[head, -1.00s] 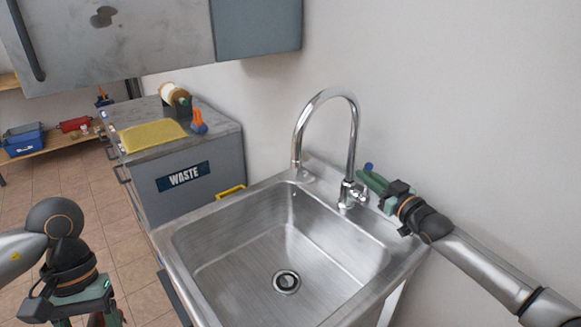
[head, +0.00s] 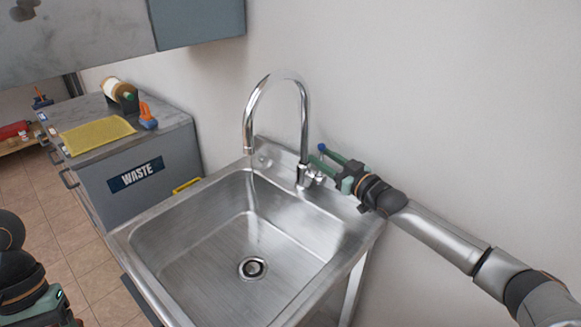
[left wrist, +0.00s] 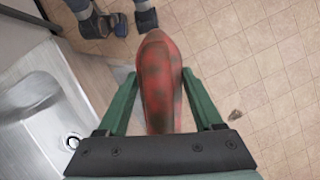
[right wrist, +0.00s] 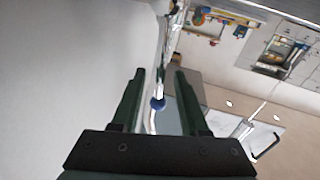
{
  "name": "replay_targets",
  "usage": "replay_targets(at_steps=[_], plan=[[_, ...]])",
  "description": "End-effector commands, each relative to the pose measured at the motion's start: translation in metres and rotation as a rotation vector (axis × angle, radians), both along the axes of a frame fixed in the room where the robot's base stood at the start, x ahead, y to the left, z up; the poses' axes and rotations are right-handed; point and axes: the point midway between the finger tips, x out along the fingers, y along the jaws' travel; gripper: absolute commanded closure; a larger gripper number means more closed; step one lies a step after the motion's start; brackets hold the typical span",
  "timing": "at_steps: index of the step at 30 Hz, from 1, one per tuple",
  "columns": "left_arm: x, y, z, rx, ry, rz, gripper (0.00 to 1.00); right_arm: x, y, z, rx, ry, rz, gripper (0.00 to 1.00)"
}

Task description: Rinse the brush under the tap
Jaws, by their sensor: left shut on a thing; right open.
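The chrome tap (head: 303,130) arches over a steel sink (head: 205,262) with a round drain. Its blue-tipped knob (right wrist: 157,103) sits between the fingertips of my open right gripper (right wrist: 158,88). In the head view, that gripper (head: 326,159) is beside the tap's base, by the wall; I cannot tell whether it touches. My left gripper (left wrist: 160,85) is shut on the brush (left wrist: 158,80), whose rounded red part has dark blotches. The brush is over the floor to one side of the sink, and its bristles cannot be made out. A faint streak shows below the spout; I cannot tell whether it is water.
A grey cabinet (head: 190,150) marked WASTE stands left of the sink. A yellow cloth (head: 97,135) and an orange-topped item (head: 147,115) lie on it. A wall cupboard (head: 90,40) hangs above. The sink basin is empty.

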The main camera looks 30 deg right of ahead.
Motion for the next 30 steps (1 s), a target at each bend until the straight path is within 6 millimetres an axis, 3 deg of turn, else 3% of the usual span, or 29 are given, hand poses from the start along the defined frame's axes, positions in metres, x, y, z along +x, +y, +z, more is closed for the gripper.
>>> replay_targets(at_steps=[21,30], plan=[[0.000,0.000,0.008,0.000,0.000,0.000,0.94,-0.084,-0.016,-0.002,-0.003,0.004,0.000,0.56],[0.000,0.000,0.011,0.000,0.000,0.000,0.94,-0.106,-0.021,-0.003,-0.002,0.002,0.000,0.56]])
